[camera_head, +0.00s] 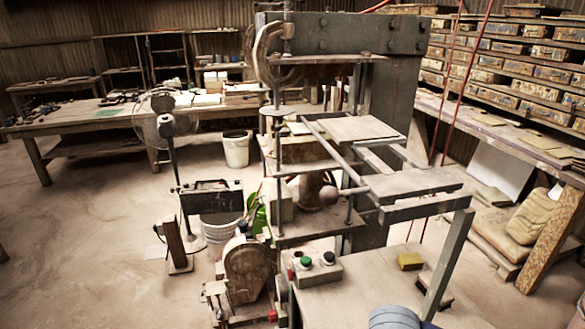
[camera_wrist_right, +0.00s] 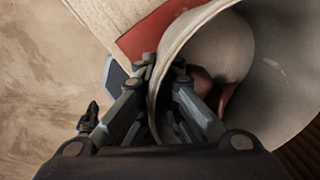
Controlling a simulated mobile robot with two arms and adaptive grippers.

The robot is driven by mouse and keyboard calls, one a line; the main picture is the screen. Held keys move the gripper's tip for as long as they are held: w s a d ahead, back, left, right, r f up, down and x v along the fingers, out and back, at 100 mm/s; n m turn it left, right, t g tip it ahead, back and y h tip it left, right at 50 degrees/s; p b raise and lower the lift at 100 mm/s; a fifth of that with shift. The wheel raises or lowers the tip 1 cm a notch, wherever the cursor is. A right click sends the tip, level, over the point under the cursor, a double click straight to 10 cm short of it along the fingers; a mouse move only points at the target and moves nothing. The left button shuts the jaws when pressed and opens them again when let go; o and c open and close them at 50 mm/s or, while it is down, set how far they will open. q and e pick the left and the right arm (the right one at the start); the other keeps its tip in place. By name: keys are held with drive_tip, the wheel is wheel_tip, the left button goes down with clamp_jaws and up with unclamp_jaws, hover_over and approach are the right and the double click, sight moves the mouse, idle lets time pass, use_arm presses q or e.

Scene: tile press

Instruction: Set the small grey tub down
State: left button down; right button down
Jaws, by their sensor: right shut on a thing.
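In the right wrist view a grey tub (camera_wrist_right: 285,75) fills the upper right, tilted in the picture with its mouth facing the camera. My right gripper (camera_wrist_right: 158,70) is shut on its rim, one finger inside the wall and one outside. Something reddish brown shows within or beyond the tub; I cannot tell which. The tub's underside is hidden, so I cannot tell whether it touches anything. Neither my right gripper nor the held tub can be made out in the head view. My left gripper is not in view.
The press (camera_head: 390,50) stands mid-room. A pale bucket (camera_head: 236,149) stands on the floor behind. A long workbench (camera_head: 75,120) is at the back left. Floor (camera_head: 80,245) at left is clear.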

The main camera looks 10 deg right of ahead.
drive_tip(key=n, duration=0.4)
drive_tip(key=shift+w+r, duration=0.4)
drive_tip(key=n, duration=0.3)
drive_tip(key=w+r+n+t, duration=0.1)
drive_tip(key=n, duration=0.1)
drive_tip(key=shift+d+n, duration=0.1)
drive_tip(key=shift+n, duration=0.2)
drive_tip(key=w+r+n+y, duration=0.1)
drive_tip(key=w+r+n, duration=0.1)
drive_tip(key=n, duration=1.3)
drive_tip(key=w+r+n+y+b, duration=0.1)
drive_tip(key=r+n, duration=0.4)
drive_tip(key=n, duration=1)
drive_tip(key=shift+w+r+g, duration=0.25)
drive_tip(key=shift+w+g, duration=0.05)
drive_tip(key=shift+w, duration=0.05)
